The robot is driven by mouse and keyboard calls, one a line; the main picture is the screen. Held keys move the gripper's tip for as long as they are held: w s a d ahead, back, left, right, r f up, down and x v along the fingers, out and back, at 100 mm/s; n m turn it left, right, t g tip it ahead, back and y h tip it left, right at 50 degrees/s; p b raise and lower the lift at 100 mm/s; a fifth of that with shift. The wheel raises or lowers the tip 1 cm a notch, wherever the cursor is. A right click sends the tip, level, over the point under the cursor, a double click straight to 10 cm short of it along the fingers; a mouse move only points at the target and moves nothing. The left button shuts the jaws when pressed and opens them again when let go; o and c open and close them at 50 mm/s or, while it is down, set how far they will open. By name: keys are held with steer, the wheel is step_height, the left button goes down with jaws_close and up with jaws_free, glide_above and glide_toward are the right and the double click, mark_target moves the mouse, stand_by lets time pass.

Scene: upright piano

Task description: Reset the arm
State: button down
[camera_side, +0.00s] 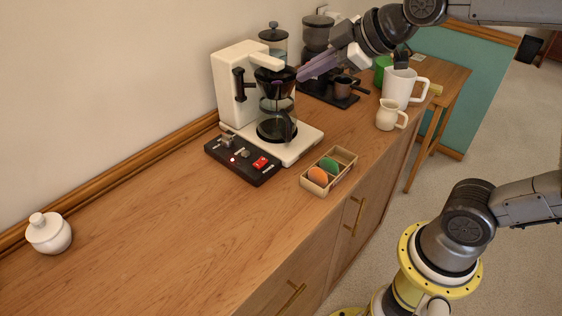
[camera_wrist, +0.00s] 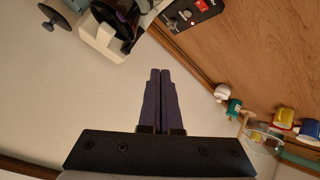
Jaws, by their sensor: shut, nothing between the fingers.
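My gripper (camera_side: 302,76) shows in the side view near the top of the coffee maker (camera_side: 232,85), with its purple fingers pointing left and slightly down. I cannot tell whether the fingers touch the coffee maker's dark filter holder (camera_side: 272,82) or only overlap it in the picture. In the wrist view my gripper (camera_wrist: 160,72) has its two fingers side by side, shut and empty. There the coffee maker (camera_wrist: 98,38) is at the upper left, apart from the fingertips.
A glass carafe (camera_side: 278,115) sits in the coffee maker. A black control panel (camera_side: 240,160), a divided box (camera_side: 343,180), a white mug (camera_side: 398,88) and a cream jug (camera_side: 388,115) stand nearby. A white lidded jar (camera_side: 50,236) is far left. The counter's left middle is clear.

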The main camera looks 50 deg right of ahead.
steer(key=s+d+f+m+g, duration=0.1)
steer(key=s+f+m, duration=0.1)
steer(key=s, duration=0.4)
steer(key=s+f+m+g+h, duration=0.1)
steer(key=s+f+m+g, duration=0.1)
steer(key=s, duration=0.3)
steer(key=s+d+f+m+g, duration=0.1)
steer(key=s+f+m, duration=0.3)
steer(key=s, duration=0.2)
steer(key=shift+s+d+f, duration=0.15)
steer(key=shift+s+d, duration=0.15)
steer(key=shift+d, duration=0.05)
